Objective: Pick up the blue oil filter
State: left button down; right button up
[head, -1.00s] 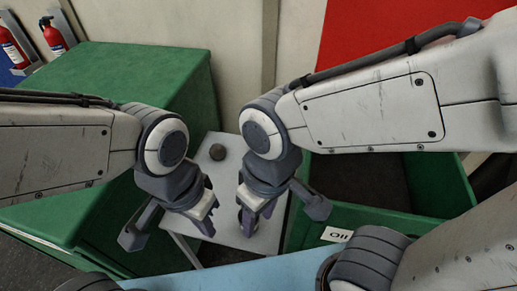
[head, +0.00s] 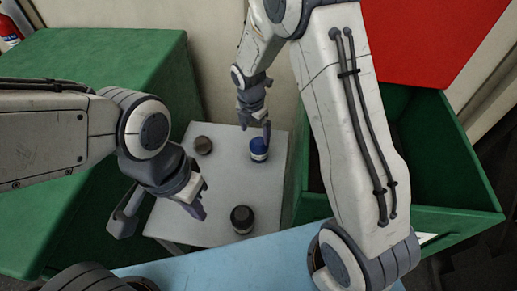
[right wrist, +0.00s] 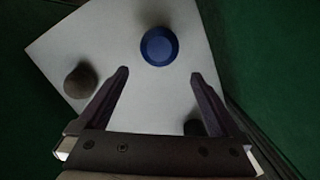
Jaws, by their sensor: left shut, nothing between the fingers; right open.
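The blue oil filter (head: 259,149) stands upright on the grey table (head: 225,165), toward its back right. It has a white band low on its side. My right gripper (head: 256,130) is at the filter's top in the head view. In the right wrist view the filter (right wrist: 159,46) lies ahead of the open fingers of my right gripper (right wrist: 160,72), roughly midway between them, with nothing held. My left gripper (head: 203,200) is shut and empty over the table's left side.
A brown round object (head: 203,145) sits at the table's back left, and a black filter (head: 242,219) near its front. A green box (head: 110,70) stands left, an open green bin (head: 450,150) right. A light blue surface (head: 240,262) is in front.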

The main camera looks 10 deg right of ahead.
aim_at(260, 141)
jog(key=f, duration=0.1)
jog(key=w+d+f+n, duration=0.1)
jog(key=shift+w+d+f, duration=0.15)
jog(key=shift+d+f, duration=0.15)
jog(key=shift+f, duration=0.1)
jog(key=shift+n, duration=0.3)
jog(key=f, duration=0.4)
jog(key=shift+w+d+f, duration=0.2)
jog(key=shift+d+f, duration=0.05)
jog(key=shift+f, duration=0.05)
jog(key=shift+w+f+p, duration=0.15)
jog(key=shift+f+p, duration=0.25)
jog(key=shift+f, duration=1)
jog(key=shift+w+f+p, duration=0.1)
jog(key=shift+f+p, duration=0.25)
jog(key=shift+f, duration=1)
jog(key=c, duration=1.5)
